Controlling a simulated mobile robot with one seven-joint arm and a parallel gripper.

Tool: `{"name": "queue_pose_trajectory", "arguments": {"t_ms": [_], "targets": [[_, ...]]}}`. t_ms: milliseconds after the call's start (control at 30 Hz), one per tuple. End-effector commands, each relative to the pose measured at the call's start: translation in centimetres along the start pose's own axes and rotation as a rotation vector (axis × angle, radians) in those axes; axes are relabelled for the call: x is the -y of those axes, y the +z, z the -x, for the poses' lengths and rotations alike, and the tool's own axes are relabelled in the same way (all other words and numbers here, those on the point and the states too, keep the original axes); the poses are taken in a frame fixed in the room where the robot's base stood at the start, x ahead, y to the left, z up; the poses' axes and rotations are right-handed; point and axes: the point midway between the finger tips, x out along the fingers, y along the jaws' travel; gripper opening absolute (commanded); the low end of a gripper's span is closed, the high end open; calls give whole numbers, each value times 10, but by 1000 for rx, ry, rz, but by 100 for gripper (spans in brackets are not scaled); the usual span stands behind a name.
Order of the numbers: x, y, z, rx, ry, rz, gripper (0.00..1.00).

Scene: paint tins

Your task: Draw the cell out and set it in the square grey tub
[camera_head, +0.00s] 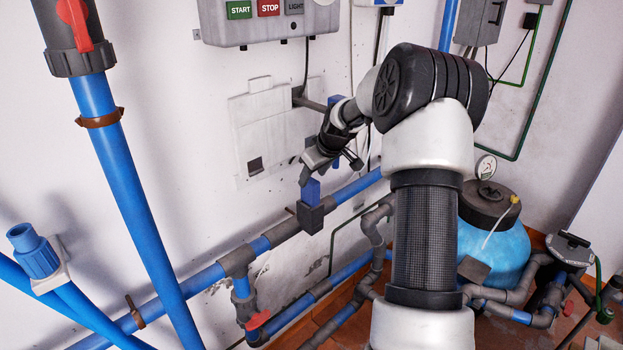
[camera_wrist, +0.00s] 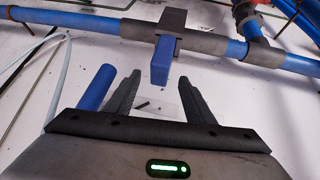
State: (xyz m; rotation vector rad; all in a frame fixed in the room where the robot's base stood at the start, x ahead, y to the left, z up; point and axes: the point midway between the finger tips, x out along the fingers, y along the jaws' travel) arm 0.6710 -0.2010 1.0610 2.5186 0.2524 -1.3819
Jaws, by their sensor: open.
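The cell looks to be a blue block (camera_head: 311,190) standing in a small dark grey holder (camera_head: 311,217) by the blue wall pipe. In the wrist view the blue block (camera_wrist: 162,60) sticks out of its grey holder (camera_wrist: 172,19) towards me. My gripper (camera_head: 304,178) is just above the block in the head view. In the wrist view my gripper (camera_wrist: 147,75) is open, and the block's near end shows between its two fingertips. Whether it is level with them in depth I cannot tell. Nothing is held. I cannot make out a square grey tub for certain.
A blue pipe (camera_head: 205,279) runs along the wall by the holder, with grey joints and a red valve handle (camera_head: 258,320) below. A blue tank (camera_head: 497,238) stands at the right. A control box (camera_head: 268,25) hangs above. A blue cylinder (camera_wrist: 95,88) lies left of my fingers.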

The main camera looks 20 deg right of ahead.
Motion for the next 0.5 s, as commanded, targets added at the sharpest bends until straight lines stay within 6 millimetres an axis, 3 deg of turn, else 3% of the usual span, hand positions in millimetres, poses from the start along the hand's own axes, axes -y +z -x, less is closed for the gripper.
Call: {"name": "queue_pose_trajectory", "arguments": {"t_ms": [200,500], "targets": [[0,0,-24,0,0,-2,49],[0,0,-29,0,1,-1,49]]}}
